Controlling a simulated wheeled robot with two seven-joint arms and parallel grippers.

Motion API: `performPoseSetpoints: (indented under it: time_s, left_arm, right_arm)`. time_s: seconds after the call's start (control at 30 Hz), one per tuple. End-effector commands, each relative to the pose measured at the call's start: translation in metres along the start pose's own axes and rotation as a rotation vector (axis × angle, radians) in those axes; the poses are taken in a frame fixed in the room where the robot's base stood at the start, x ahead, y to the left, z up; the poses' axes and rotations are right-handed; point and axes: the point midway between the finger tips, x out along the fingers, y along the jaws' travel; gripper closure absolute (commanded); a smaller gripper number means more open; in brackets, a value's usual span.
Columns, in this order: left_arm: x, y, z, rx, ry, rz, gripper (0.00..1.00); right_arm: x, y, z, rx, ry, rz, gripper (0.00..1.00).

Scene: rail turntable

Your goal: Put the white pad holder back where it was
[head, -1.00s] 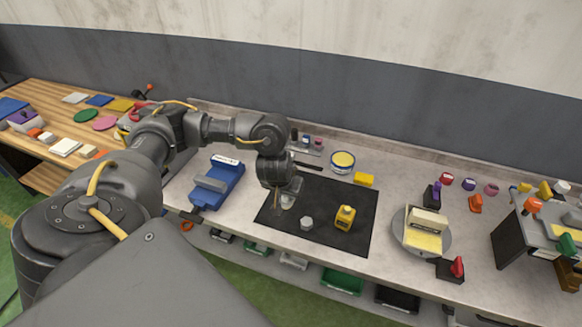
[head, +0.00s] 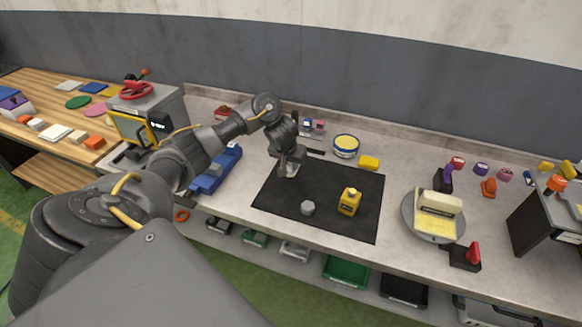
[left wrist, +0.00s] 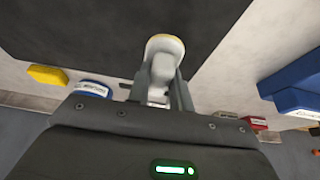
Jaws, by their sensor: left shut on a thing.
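The white pad holder (left wrist: 162,68) is between the fingers of my left gripper (left wrist: 160,95) in the left wrist view, with a yellowish rim at its far end. In the head view my left gripper (head: 289,160) is at the back left part of the black mat (head: 335,185), with the pale holder (head: 289,171) just below its fingers. I cannot tell whether the holder touches the mat. My right gripper is not in view.
A grey hexagonal piece (head: 308,208) and a yellow bottle (head: 349,201) stand on the mat. A round tin (head: 346,146) and a yellow block (head: 369,162) are behind it. A blue device (head: 216,170) lies left; a turntable (head: 410,218) is right.

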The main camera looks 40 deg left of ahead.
Motion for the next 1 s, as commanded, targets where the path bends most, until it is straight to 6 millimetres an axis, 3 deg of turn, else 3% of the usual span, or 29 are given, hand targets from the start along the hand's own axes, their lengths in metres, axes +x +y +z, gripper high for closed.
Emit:
performPoseSetpoints:
  time_s: [0.07, 0.27, 0.8, 0.83, 1.0]
  left_arm:
    - [0.001, 0.000, 0.000, 0.000, 0.000, 0.000, 0.97]
    - [0.029, -0.001, 0.008, -0.002, -0.004, 0.002, 0.97]
    - [0.039, -0.001, 0.011, 0.001, -0.002, 0.001, 0.97]
    - [0.038, -0.001, 0.011, 0.001, -0.001, 0.001, 0.75]
    - [0.038, -0.001, 0.011, 0.001, -0.002, 0.001, 0.57]
  right_arm:
    - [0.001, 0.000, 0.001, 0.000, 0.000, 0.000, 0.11]
    - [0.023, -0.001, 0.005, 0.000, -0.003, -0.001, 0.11]
    - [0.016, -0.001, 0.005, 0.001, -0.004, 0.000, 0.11]
    - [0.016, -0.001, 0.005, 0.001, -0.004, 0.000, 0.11]
    - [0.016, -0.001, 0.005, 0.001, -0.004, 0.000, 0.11]
